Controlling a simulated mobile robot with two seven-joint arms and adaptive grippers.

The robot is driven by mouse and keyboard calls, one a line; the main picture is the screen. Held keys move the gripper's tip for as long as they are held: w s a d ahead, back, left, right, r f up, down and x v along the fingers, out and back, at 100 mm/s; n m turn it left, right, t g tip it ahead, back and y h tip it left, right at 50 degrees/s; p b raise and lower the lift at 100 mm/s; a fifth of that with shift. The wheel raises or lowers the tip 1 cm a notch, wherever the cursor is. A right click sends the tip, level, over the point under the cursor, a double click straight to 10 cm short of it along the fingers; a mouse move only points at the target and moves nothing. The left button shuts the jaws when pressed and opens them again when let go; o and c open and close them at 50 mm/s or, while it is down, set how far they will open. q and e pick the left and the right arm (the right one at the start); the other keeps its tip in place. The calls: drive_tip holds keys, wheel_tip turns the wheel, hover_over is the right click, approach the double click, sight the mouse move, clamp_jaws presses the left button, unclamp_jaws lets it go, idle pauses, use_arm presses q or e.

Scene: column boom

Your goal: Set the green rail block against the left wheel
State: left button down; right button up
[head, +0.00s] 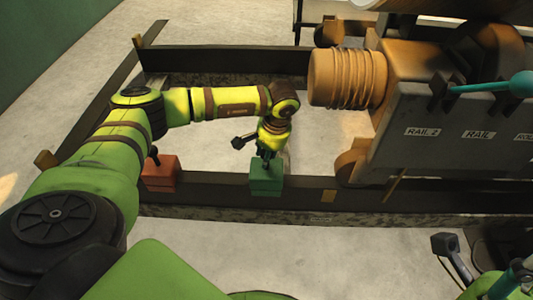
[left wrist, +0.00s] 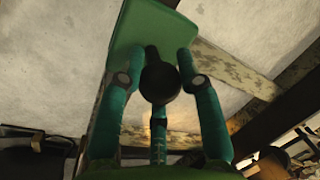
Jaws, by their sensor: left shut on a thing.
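The green rail block (head: 266,177) is at the near dark rail, upright, left of the left wheel with a clear gap between them. I cannot tell whether it rests on the rail. My left gripper (head: 267,158) is above it, shut on its dark handle. In the left wrist view the teal fingers close around the round black knob (left wrist: 160,82), with the green block (left wrist: 150,28) beyond. The brown left wheel (head: 350,163) stands on the rail under the grey machine, partly hidden by its body. My right gripper (head: 512,275) shows partly at the lower right; its jaws are unclear.
A red block (head: 161,172) with a dark handle sits on the near rail at the left. The grey machine (head: 430,130) with labels and an orange ribbed cylinder (head: 345,78) stands at the right. A far rail (head: 225,60) runs behind. The concrete floor in front is clear.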

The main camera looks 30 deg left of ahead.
sight(273, 172)
use_arm(q)
drive_tip(key=c, duration=0.8)
unclamp_jaws()
drive_tip(key=shift+r, duration=0.15)
drive_tip(key=shift+o, duration=0.2)
wheel_tip(273, 172, up, 12)
drive_tip(key=d, duration=0.2)
drive_tip(key=shift+d, duration=0.2)
drive_tip(key=shift+f, duration=0.2)
